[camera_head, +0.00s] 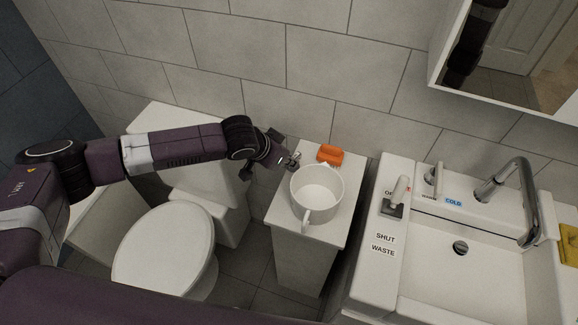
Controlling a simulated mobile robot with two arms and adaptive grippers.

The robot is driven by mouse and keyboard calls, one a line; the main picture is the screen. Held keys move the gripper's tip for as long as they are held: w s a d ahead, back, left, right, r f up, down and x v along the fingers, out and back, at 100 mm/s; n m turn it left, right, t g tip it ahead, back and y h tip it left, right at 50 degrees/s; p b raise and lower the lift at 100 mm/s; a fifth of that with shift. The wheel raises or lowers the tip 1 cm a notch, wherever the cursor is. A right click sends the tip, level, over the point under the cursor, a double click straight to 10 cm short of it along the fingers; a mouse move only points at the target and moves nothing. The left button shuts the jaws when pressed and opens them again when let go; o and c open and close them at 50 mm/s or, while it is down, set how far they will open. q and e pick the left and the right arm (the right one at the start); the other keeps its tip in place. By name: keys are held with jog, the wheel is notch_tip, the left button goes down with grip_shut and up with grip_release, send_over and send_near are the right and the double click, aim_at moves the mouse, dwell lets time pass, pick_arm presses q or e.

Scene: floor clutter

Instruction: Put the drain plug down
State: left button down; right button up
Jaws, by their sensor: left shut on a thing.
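My left arm reaches in from the left over the toilet. My left gripper (287,160) is at the back left of a narrow white stand (342,222), shut on a small metallic thing, which looks like the drain plug (296,158). The plug is small and partly hidden by the fingers. I cannot tell whether it touches the stand top. My right gripper is not in view. The sink drain (460,248) shows as a dark round opening in the white basin (440,270).
A large white mug (316,205) stands on the stand just in front of the gripper. An orange brush-like thing (330,154) lies behind it. A lever (397,197), a tap (520,190) and a yellow cloth-like thing (569,245) are at the sink. The toilet (165,250) is left.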

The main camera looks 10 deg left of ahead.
aim_at(286, 168)
pick_arm(q)
jog(key=shift+f, duration=1.95)
jog(key=c, duration=2)
grip_release()
jog(key=shift+f, duration=0.1)
